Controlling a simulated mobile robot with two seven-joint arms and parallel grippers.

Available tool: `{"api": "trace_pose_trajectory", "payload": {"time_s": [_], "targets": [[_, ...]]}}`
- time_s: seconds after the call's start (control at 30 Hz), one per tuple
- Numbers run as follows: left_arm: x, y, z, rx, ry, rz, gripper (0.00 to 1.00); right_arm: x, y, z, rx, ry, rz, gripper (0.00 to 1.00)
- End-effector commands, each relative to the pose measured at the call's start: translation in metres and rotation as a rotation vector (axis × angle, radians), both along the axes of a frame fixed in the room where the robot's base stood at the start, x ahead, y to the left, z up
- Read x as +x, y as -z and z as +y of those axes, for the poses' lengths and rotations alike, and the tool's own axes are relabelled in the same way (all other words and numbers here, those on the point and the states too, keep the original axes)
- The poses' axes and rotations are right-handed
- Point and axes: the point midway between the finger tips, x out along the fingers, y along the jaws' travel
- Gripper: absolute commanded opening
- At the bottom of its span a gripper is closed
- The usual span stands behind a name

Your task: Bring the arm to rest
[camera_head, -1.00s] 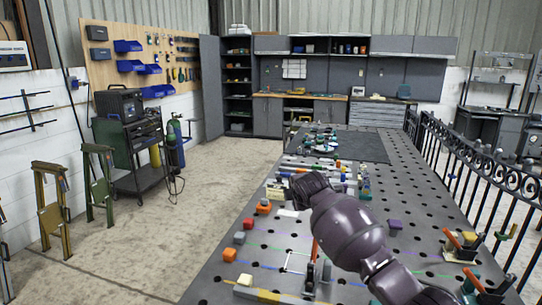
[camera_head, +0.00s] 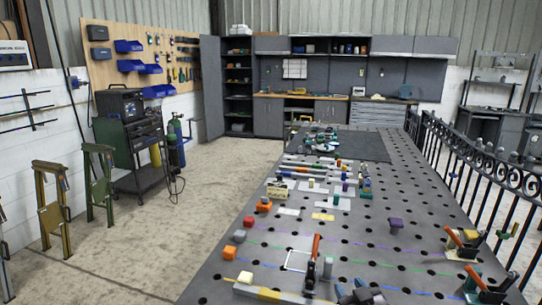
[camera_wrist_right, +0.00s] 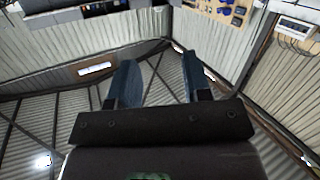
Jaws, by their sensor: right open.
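My right gripper (camera_head: 362,290) shows at the bottom edge of the head view, only its blue fingertips in frame, low over the near end of the table. In the right wrist view my right gripper (camera_wrist_right: 158,75) has its two blue fingers apart with nothing between them. The wrist camera looks toward the roof and upper walls. The rest of my right arm is out of the head view. My left gripper is in neither view.
The perforated metal table (camera_head: 400,215) carries small coloured blocks, bars and clamps. A clamp with an orange handle (camera_head: 316,247) stands left of the gripper. A black iron gate (camera_head: 480,165) runs along the right side.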

Motion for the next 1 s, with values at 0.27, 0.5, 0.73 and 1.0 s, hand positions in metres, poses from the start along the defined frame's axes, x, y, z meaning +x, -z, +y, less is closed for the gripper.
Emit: {"api": "trace_pose_trajectory", "payload": {"time_s": [0.27,0.5,0.73,1.0], "targets": [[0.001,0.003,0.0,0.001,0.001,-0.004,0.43,-0.102,0.069,-0.046,0.024,0.097,0.117,0.45],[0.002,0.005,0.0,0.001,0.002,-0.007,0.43,-0.197,0.136,-0.076,0.019,0.176,0.292,0.45],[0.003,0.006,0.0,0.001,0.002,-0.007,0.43,-0.255,0.173,-0.088,0.014,0.212,0.405,0.45],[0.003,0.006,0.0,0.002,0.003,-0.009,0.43,-0.263,0.178,-0.089,0.014,0.217,0.422,0.45]]}}
